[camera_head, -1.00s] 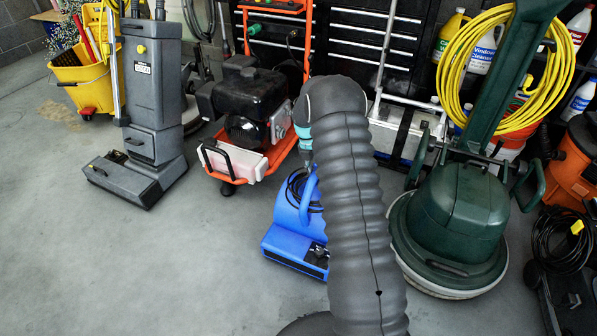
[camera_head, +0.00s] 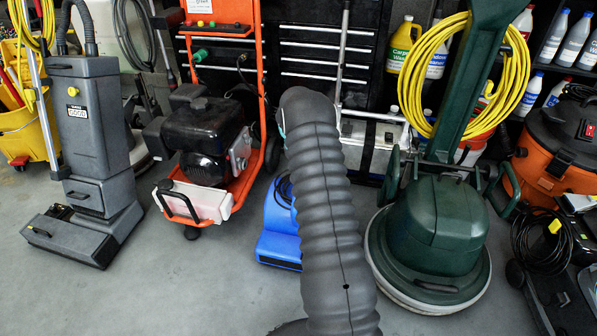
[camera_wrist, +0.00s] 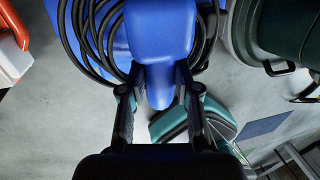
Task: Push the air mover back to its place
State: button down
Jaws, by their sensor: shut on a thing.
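The blue air mover (camera_head: 281,232) stands on the floor between the orange-framed machine and the green floor machine. My arm hides much of it in the head view. In the wrist view its blue body and handle (camera_wrist: 160,35) fill the upper middle, with a coiled black cord around the handle. My gripper (camera_wrist: 160,88) is shut on the blue handle, one finger on each side. The gripper is hidden behind my arm in the head view.
An orange-framed engine machine (camera_head: 205,150) stands left, a green floor machine (camera_head: 435,235) close right. Behind are a grey case (camera_head: 365,150) and a black drawer cabinet (camera_head: 330,50). A grey upright machine (camera_head: 95,140) is far left. Front floor is clear.

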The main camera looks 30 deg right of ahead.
jog(key=shift+w+d+r, duration=0.2)
jog(key=shift+w, duration=0.1)
jog(key=c, duration=0.8)
grip_release()
jog(key=shift+s+d, duration=0.1)
jog(key=shift+f, duration=0.1)
jog(key=r, duration=0.4)
jog(key=w+a+r, duration=0.1)
jog(key=r, duration=0.3)
jog(key=a+r, duration=0.1)
jog(key=r, duration=0.2)
jog(key=shift+w+r, duration=0.25)
jog(key=shift+r, duration=0.15)
